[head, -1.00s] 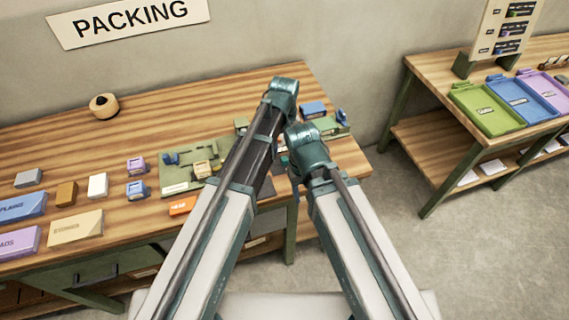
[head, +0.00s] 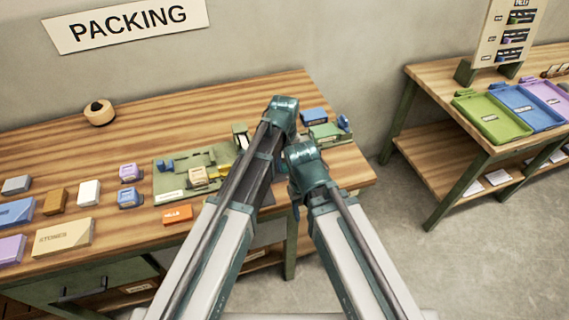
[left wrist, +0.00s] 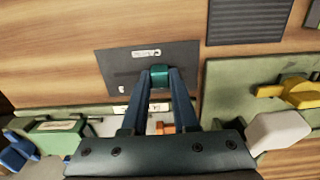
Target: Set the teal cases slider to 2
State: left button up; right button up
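In the left wrist view, the teal slider (left wrist: 160,74) is a small block on a dark grey plate (left wrist: 118,68). The plate carries a small white label (left wrist: 146,53), too small and turned to read. My left gripper (left wrist: 160,76) has its two dark blue fingers on either side of the teal block, apparently closed against it. An orange piece (left wrist: 165,127) shows lower between the fingers. No scale reading is legible. In the head view, my arms hide the slider and my left gripper. My right gripper cannot be made out.
A green tray (head: 170,196) holding small pieces, an orange box (head: 177,214) and several coloured blocks stand on the wooden table (head: 205,115). In the left wrist view, yellow (left wrist: 300,93) and pale (left wrist: 278,132) pieces sit at the right. Another table (head: 425,85) is at the right.

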pick_arm(q)
grip_shut()
dwell(1.0)
jog(key=shift+w+d, duration=0.25)
jog(key=shift+d, duration=0.5)
jog(key=shift+w+d, duration=0.25)
jog(key=shift+d, duration=0.5)
jog(key=shift+a, duration=0.1)
jog(key=o, duration=0.7)
grip_release()
jog(key=shift+o, duration=0.2)
